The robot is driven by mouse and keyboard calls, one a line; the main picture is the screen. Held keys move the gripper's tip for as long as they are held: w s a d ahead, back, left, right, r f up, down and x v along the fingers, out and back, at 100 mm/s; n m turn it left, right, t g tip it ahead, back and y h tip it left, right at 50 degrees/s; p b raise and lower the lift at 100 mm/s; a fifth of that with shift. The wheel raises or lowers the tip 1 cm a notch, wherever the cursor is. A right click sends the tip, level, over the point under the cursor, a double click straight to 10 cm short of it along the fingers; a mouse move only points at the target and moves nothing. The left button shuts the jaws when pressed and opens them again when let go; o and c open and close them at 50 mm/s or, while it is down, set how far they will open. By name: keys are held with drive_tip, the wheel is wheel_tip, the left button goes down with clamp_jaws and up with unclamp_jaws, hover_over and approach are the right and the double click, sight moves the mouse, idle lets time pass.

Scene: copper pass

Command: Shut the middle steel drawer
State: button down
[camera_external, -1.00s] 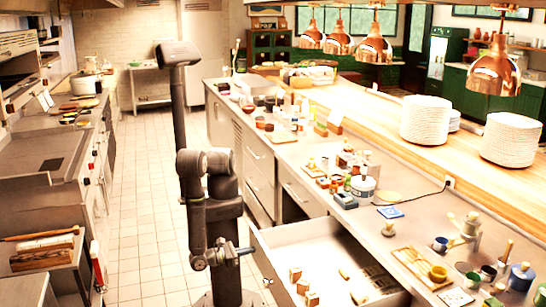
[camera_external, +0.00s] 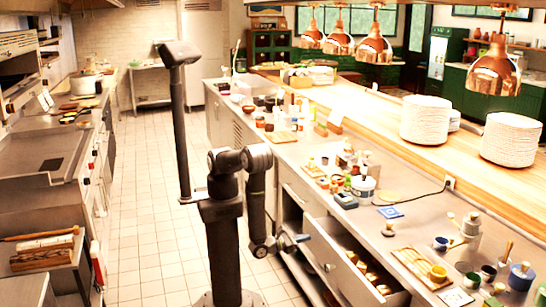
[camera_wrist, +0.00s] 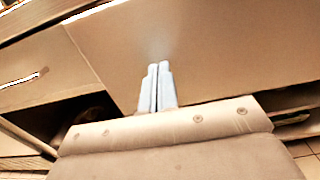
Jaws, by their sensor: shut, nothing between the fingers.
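The middle steel drawer (camera_external: 322,252) is partly open under the counter in the external view. Several small wooden-looking blocks (camera_external: 372,278) lie inside it. My gripper (camera_external: 304,238) is at the drawer's front, near its far end. In the wrist view my gripper (camera_wrist: 158,68) has its two pale fingers shut side by side, with nothing between them. They point at a broad, plain drawer front (camera_wrist: 210,50). The fingertips look very close to the panel; whether they touch it I cannot tell.
The counter (camera_external: 300,160) above holds jars, bottles and a wooden tray (camera_external: 420,268). An open dark bay (camera_external: 292,212) lies beside the drawer. A stove counter (camera_external: 40,155) runs along the left.

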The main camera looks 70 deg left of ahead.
drive_tip(key=w, duration=1.2)
drive_tip(key=shift+w, duration=0.2)
drive_tip(key=shift+w+r, duration=0.1)
drive_tip(key=shift+w, duration=0.15)
drive_tip(key=shift+d, duration=0.1)
drive_tip(key=s, duration=1.4)
drive_tip(key=shift+s, duration=0.3)
drive_tip(key=w, duration=1.4)
drive_tip(key=shift+s, duration=0.1)
